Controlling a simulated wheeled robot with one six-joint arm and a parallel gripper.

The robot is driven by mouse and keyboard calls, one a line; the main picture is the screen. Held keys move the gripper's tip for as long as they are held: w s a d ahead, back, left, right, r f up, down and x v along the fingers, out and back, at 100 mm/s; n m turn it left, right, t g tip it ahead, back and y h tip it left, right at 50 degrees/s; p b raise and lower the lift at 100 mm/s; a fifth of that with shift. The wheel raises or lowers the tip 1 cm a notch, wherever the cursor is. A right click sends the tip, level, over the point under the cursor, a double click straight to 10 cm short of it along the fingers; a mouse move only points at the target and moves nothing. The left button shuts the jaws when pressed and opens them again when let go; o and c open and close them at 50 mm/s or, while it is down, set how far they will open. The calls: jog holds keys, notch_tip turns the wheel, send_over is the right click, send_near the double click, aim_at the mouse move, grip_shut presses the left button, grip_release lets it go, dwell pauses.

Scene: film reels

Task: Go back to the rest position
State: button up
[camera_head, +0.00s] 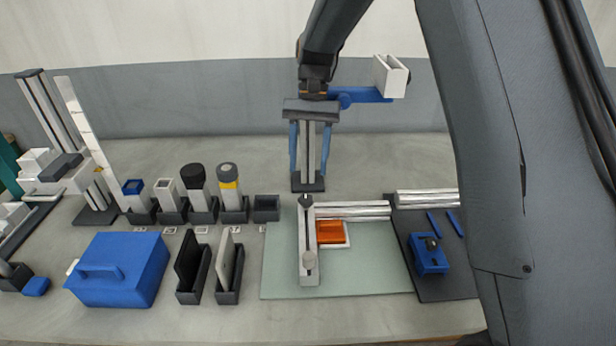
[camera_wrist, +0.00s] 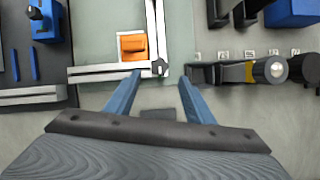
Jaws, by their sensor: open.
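My gripper (camera_head: 309,172) hangs from the arm at the back middle of the bench, pointing down, with its two blue fingers apart and nothing between them. In the head view it is in front of a grey upright post on a dark base (camera_head: 308,186). In the wrist view the two fingers of my gripper (camera_wrist: 161,80) spread on either side of the corner of a metal frame, which lies below.
A pale green mat (camera_head: 370,277) carries metal bars and an orange piece (camera_head: 330,232). A dark tray (camera_head: 455,285) lies right of it. A blue box (camera_head: 120,270), dark slotted holders (camera_head: 229,285) and several upright containers stand left. Bench front is clear.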

jog(key=shift+w+r, duration=0.1)
jog(key=shift+r, duration=0.1)
jog(key=s+d+f+n+t, duration=0.1)
jog(key=s+d+t, duration=0.2)
jog(key=s+d, duration=0.4)
jog(key=s+d+f+n+t+h, duration=0.1)
jog(key=s+d+f+t, duration=0.1)
jog(key=s+d, duration=0.5)
jog(key=s, duration=0.5)
jog(key=shift+s+d+n+t+b, duration=0.25)
jog(key=shift+n+t+b, duration=0.05)
jog(key=shift+n+t, duration=0.1)
